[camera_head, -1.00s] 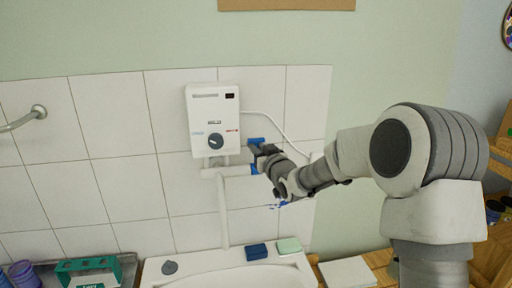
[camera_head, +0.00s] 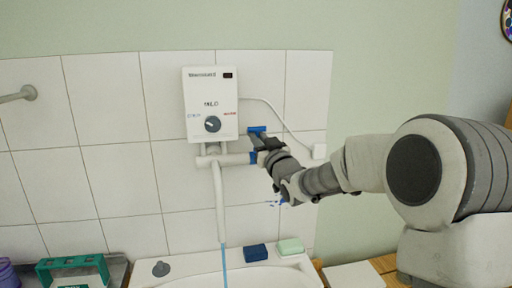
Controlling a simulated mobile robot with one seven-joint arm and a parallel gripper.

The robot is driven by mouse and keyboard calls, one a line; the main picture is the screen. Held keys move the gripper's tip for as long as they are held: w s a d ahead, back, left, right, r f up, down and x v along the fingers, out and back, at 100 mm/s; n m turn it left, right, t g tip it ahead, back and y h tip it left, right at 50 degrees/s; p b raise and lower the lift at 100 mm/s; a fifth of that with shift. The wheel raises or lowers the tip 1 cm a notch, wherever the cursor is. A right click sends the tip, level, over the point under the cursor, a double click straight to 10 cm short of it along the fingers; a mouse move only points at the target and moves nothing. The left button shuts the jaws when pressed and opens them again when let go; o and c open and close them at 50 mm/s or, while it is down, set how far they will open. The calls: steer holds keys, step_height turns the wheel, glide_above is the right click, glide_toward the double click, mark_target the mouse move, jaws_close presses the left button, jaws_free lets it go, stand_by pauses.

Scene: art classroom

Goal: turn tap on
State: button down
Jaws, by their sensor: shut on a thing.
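The tap is a white horizontal pipe (camera_head: 232,159) under a white wall water heater (camera_head: 211,104), with a long spout (camera_head: 219,205) hanging down. A blue handle (camera_head: 257,130) shows at the pipe's right end. My gripper (camera_head: 262,143) is at this end, shut on the handle; its fingers hide part of it. A thin blue stream of water (camera_head: 225,267) runs from the spout's lower end into the white sink (camera_head: 190,283).
A dark blue sponge (camera_head: 255,253) and a pale green soap block (camera_head: 290,246) lie on the sink's back rim, with a grey plug (camera_head: 161,269) to the left. A green holder (camera_head: 73,270) stands at the far left.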

steer(key=b, duration=0.3)
steer(key=shift+s+f+t, duration=0.25)
steer(key=shift+f+t, duration=0.05)
steer(key=shift+s+d+r+y+b, duration=0.1)
steer(key=shift+r+y+b, duration=0.15)
steer(key=shift+b, duration=0.3)
steer(key=c, duration=0.9)
jaws_free()
steer(key=v, duration=0.5)
steer(key=b+v, duration=0.1)
steer(key=v, duration=1.1)
steer(key=shift+s+f, duration=0.15)
steer(key=shift+f, duration=0.25)
